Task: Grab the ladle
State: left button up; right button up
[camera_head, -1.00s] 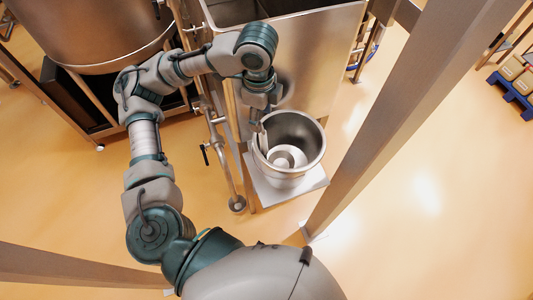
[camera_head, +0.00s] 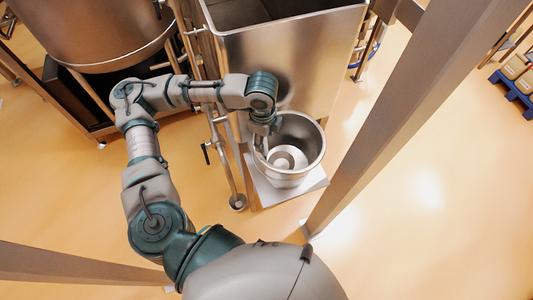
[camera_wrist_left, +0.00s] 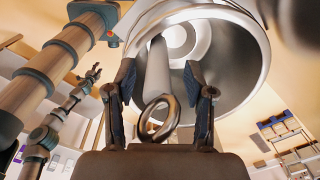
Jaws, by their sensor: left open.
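The ladle shows in the left wrist view as a pale handle (camera_wrist_left: 158,68) with a metal ring (camera_wrist_left: 158,118) at its end. It reaches into a round steel pot (camera_wrist_left: 243,62). The ring and handle lie between the two fingers of my left gripper (camera_wrist_left: 160,85), which is open, with a gap on both sides. In the head view my left gripper (camera_head: 262,143) is at the left rim of the pot (camera_head: 309,160), and the ladle is largely hidden there. A small distant gripper, apparently my right one (camera_wrist_left: 93,74), shows in the left wrist view; its jaws are unclear.
The pot stands on a pale square plate (camera_head: 312,187). A steel hopper (camera_head: 300,65) rises just behind it. Vertical pipes (camera_head: 225,165) stand left of the pot, and a thick slanted post (camera_head: 385,125) is to its right.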

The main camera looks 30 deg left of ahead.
pick_arm(q)
jog(key=shift+s+a, duration=0.1)
grip_shut()
jog(key=shift+r, duration=0.1)
